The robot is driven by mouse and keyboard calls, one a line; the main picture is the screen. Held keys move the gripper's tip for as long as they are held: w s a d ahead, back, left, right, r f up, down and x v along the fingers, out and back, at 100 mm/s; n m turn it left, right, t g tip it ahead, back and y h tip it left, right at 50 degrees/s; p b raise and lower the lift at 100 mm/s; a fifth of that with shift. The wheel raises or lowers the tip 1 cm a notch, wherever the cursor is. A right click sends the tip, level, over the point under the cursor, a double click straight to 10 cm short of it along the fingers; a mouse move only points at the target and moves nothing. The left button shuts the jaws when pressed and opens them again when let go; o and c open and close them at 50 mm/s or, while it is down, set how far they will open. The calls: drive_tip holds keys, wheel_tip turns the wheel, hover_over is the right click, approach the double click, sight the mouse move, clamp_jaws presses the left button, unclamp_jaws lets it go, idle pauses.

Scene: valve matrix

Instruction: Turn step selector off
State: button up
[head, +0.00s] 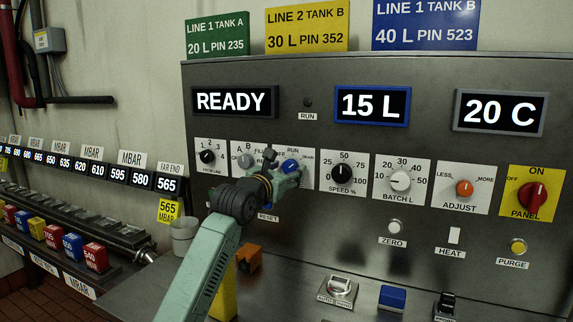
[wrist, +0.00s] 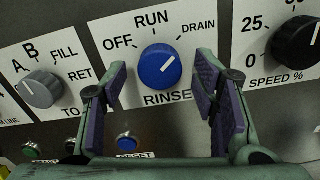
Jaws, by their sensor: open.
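The blue round selector knob (wrist: 160,67) sits on a white plate marked OFF, RUN, DRAIN and RINSE. Its white pointer line slants up and right, towards the DRAIN side. In the head view the knob (head: 290,166) shows between my fingers. My gripper (wrist: 161,76) is open, with one finger on each side of the knob and gaps between fingers and knob. In the head view my gripper (head: 285,172) covers part of the plate.
A grey selector knob (wrist: 41,89) is close on the left, and the black SPEED % knob (wrist: 299,42) is on the right. The blue RESET button (wrist: 127,142) is below. The READY display (head: 235,101) hangs above. A red PANEL knob (head: 532,196) is far right.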

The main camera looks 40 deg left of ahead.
drive_tip(key=shift+w, duration=0.25)
drive_tip(key=shift+c, duration=0.6)
drive_tip(key=c, duration=1)
drive_tip(key=shift+c, duration=0.2)
